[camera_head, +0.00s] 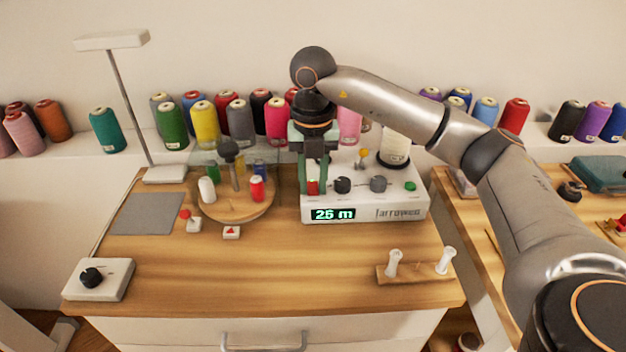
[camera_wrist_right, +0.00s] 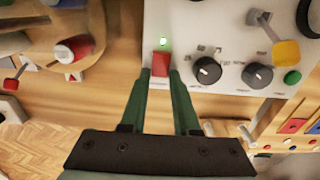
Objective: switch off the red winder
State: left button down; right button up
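The winder (camera_head: 400,207) is a white box at the back of the wooden table. Its lit display (camera_head: 333,214) reads "26 m". A red switch (camera_head: 313,187) sits at the left of its top face. In the right wrist view the red switch (camera_wrist_right: 160,65) has a lit green lamp (camera_wrist_right: 163,42) beside it. My right gripper (camera_head: 314,181) points down over the switch. In the wrist view the right gripper (camera_wrist_right: 160,76) is open, with its two green fingertips on either side of the switch; contact is unclear. My left gripper is not in view.
A wooden block with two white bobbins (camera_head: 415,272) is in front. Several thread cones line the back shelf (camera_head: 135,136).

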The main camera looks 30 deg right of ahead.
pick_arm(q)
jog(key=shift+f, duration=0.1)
pick_arm(e)
grip_shut()
jog(key=shift+r, duration=0.1)
jog(key=p, duration=0.1)
jog(key=g+p, duration=0.1)
jog(key=p, duration=0.1)
jog(key=shift+w+d+r+y+p, duration=0.1)
jog(key=shift+w+r+y+p, duration=0.05)
jog(key=shift+r+y+p, duration=0.2)
jog(key=shift+w+g+p, duration=0.1)
jog(key=shift+g+p, duration=0.3)
pick_arm(q)
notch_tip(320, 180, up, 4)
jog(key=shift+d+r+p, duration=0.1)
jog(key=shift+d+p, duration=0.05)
jog(key=shift+p, duration=0.4)
pick_arm(e)
jog(key=shift+w+d+f+g+y, duration=0.15)
jog(key=shift+f+g+y, duration=0.1)
jog(key=shift+g+y, duration=0.2)
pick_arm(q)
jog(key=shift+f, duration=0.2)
